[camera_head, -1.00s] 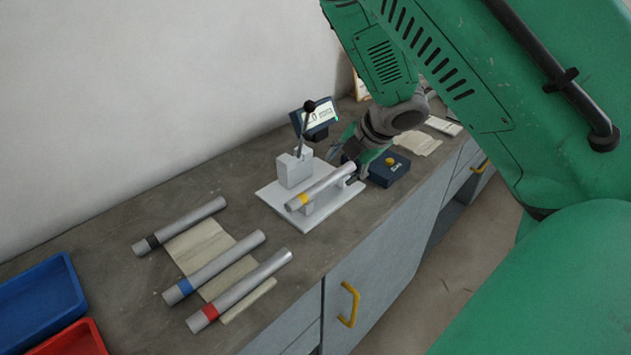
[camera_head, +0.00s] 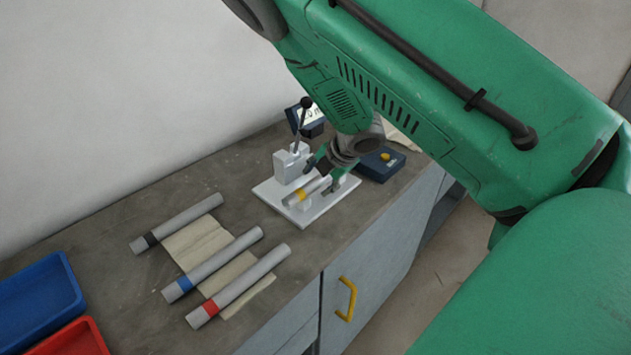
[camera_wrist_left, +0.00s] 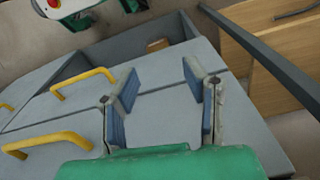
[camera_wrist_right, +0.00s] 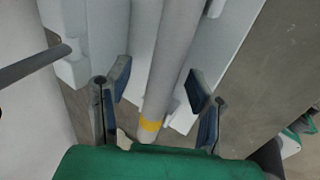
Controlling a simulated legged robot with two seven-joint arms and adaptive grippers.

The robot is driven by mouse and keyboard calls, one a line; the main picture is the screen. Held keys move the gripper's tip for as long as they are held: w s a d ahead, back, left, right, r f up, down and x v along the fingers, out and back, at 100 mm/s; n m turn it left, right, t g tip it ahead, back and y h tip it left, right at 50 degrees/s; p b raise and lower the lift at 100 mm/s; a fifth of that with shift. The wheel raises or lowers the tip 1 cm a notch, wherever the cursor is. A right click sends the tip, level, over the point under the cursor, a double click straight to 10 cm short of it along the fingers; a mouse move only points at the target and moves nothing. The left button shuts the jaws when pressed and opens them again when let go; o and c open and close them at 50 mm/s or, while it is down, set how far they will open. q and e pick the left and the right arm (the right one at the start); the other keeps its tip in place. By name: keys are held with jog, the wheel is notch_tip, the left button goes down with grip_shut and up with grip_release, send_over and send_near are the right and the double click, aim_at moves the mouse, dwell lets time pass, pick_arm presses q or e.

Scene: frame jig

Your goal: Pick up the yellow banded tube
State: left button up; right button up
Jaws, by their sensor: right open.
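The yellow banded tube (camera_head: 293,198) is grey and lies on the white jig plate (camera_head: 322,207), its yellow-banded end toward the lower left. My right gripper (camera_head: 319,178) is over the tube and hides its far part. In the right wrist view the tube (camera_wrist_right: 174,62) runs between the two open fingers (camera_wrist_right: 158,88), with its yellow band near the palm; the fingers stand apart from it on both sides. My left gripper (camera_wrist_left: 160,85) is open and empty in the left wrist view, with cabinet fronts behind it.
Black, blue and red banded tubes (camera_head: 178,223) (camera_head: 213,265) (camera_head: 238,286) lie on the bench to the left. A clamp block (camera_head: 290,165) with a black-knobbed lever stands beside the tube. A dark box (camera_head: 380,163) sits right of the jig. Blue (camera_head: 42,300) and red trays are at lower left.

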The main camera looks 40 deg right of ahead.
aim_at(322, 180)
jog(key=c, duration=0.7)
jog(key=shift+d, duration=0.2)
grip_shut()
jog(key=shift+d+f, duration=0.25)
jog(key=shift+d, duration=0.5)
jog(key=shift+a+r, duration=0.3)
jog(key=shift+r, duration=0.15)
jog(key=r, duration=0.3)
jog(key=shift+s+a, duration=0.3)
jog(key=shift+a, duration=0.05)
pick_arm(q)
jog(key=r+p, duration=0.2)
jog(key=d+r+p, duration=0.1)
jog(key=r+p, duration=0.2)
jog(key=shift+d+r, duration=0.1)
jog(key=shift+r, duration=0.25)
pick_arm(e)
jog(key=s+d, duration=0.2)
jog(key=s, duration=1.5)
jog(key=shift+s+d+f, duration=0.15)
jog(key=shift+f, duration=0.05)
